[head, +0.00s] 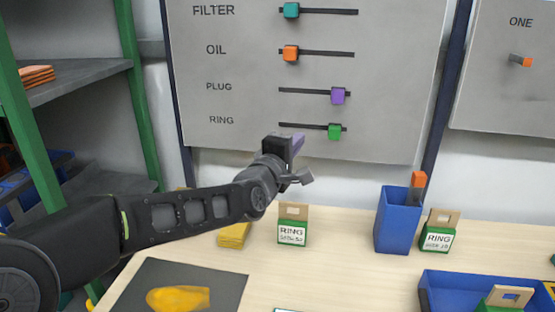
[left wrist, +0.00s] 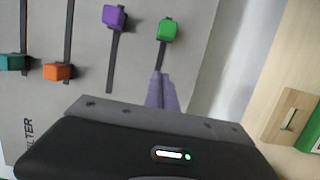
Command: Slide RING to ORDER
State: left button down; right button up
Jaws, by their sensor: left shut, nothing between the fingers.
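The RING slider is a green block (head: 334,131) near the right end of the lowest dark slot on the grey panel (head: 240,75). The word RING is printed left of that slot; no ORDER mark is readable. In the left wrist view the green block (left wrist: 166,30) sits at the top, beyond my fingertips. My left gripper (head: 298,142) is shut and empty, its purple fingers in front of the RING slot, left of the block. The fingers (left wrist: 160,85) cover part of the slot in the left wrist view, with a gap to the block. My right gripper is not in view.
A purple PLUG block (head: 338,96), an orange OIL block (head: 290,53) and a teal FILTER block (head: 291,10) sit on slots above. Below, the table holds a RING-labelled box (head: 293,228) and a blue bin (head: 397,222). A green-framed shelf (head: 60,85) stands left.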

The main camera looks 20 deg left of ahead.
pick_arm(q)
jog(key=s, duration=0.6)
jog(key=shift+s+d, duration=0.15)
jog(key=shift+s, duration=0.1)
jog(key=shift+f, duration=0.1)
